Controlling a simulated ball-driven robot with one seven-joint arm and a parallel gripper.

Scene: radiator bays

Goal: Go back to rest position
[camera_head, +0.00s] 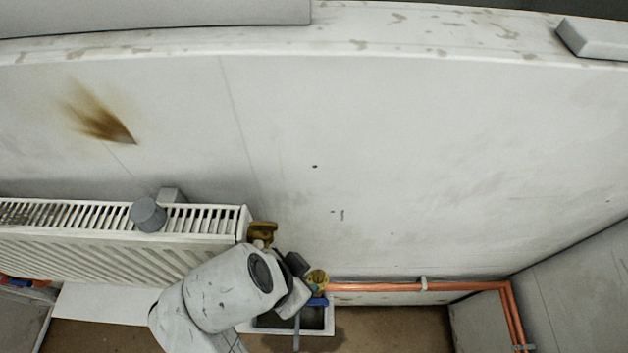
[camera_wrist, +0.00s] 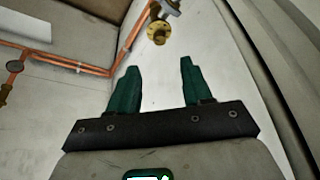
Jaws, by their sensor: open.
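My gripper (camera_wrist: 158,66) shows in the wrist view with its two green fingers wide apart and nothing between them. A brass fitting (camera_wrist: 158,30) on a copper pipe lies beyond the fingertips there, apart from them. In the head view my arm reaches up from the bottom, in front of the right end of the white radiator (camera_head: 110,250). The wrist end is near the brass valve (camera_head: 262,232) at that corner and the yellowish fitting (camera_head: 317,277) beside the pipe. The fingers are mostly hidden in the head view, so contact there cannot be told.
A grey cylinder (camera_head: 148,214) stands on the radiator's top. Copper pipe (camera_head: 450,286) runs right along the wall, then down. A white-rimmed tray (camera_head: 318,331) is below the wrist, partly hidden. The wall (camera_head: 420,170) has a brown stain (camera_head: 105,124) at left. Brown floor (camera_head: 400,330) right of the tray is clear.

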